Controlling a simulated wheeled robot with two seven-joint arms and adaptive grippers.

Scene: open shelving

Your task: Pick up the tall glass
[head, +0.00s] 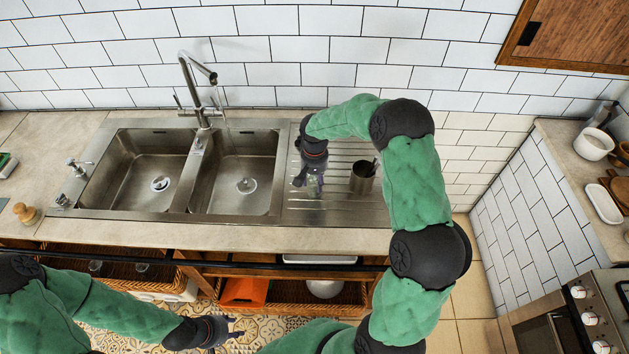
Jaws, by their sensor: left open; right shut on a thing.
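The tall glass (315,186) is a small clear shape with a greenish tint on the ribbed drainboard, right of the sink basins. My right gripper (309,182) reaches down over the drainboard from above and is shut on the glass. The fingers and wrist partly hide the glass, and I cannot tell whether its base touches the drainboard. My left gripper (228,330) is open and empty, low in front of the counter over the patterned floor.
The double sink (244,184) and tall faucet (197,90) are to the left. Open shelves with baskets (150,268) lie below the counter. A stove (585,318) is at right.

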